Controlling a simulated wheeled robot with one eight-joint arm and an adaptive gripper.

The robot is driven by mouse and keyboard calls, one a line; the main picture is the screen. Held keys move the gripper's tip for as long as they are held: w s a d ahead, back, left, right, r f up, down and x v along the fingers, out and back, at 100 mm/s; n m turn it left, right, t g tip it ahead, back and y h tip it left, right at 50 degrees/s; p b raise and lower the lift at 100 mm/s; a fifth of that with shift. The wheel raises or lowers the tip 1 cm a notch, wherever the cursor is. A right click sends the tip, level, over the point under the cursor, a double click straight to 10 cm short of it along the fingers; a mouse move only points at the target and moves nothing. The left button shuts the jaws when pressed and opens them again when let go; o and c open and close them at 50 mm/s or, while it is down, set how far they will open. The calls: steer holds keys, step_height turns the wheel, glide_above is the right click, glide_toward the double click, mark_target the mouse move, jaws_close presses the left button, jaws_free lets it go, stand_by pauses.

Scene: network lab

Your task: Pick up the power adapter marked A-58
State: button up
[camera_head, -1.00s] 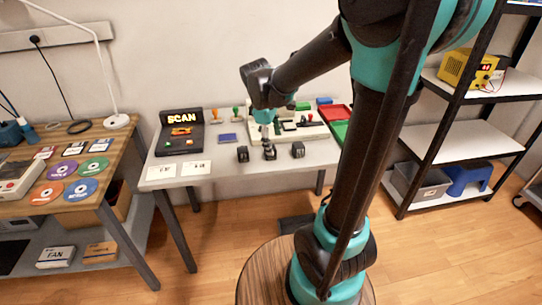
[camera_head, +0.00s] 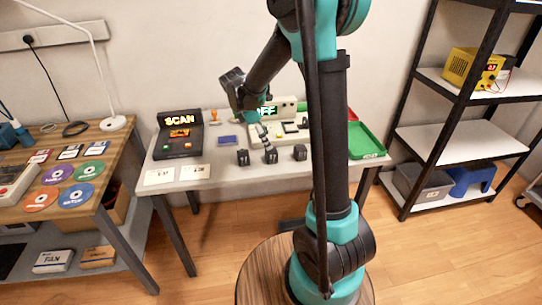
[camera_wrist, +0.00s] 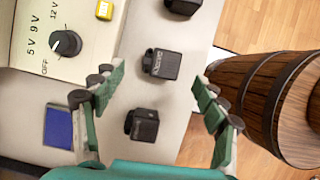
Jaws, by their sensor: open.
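Three small black power adapters stand in a row on the white table: left (camera_head: 243,157), middle (camera_head: 271,156) and right (camera_head: 300,152) in the head view. In the wrist view, one adapter (camera_wrist: 160,65) lies between the tips of my open gripper (camera_wrist: 157,80). A second adapter (camera_wrist: 143,124) is nearer the palm, and a third (camera_wrist: 182,6) is cut off at the top edge. The adapters carry small pale markings, too blurred to read for A-58. My gripper (camera_head: 265,134) is above and just behind the middle adapter in the head view, with nothing held.
A beige panel with a knob (camera_wrist: 65,43) sits behind the adapters. A blue pad (camera_wrist: 58,126), a SCAN device (camera_head: 180,135), white cards (camera_head: 160,176) and a green tray (camera_head: 367,142) share the table. Bare tabletop lies in front of the adapters.

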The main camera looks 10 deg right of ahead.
mark_target(271, 151)
steer(key=shift+s+x, duration=0.2)
steer(key=shift+x, duration=3.3)
steer(key=shift+a+f, duration=0.1)
steer(key=shift+a, duration=0.05)
steer(key=c, duration=1.4)
steer(key=shift+o, duration=0.2)
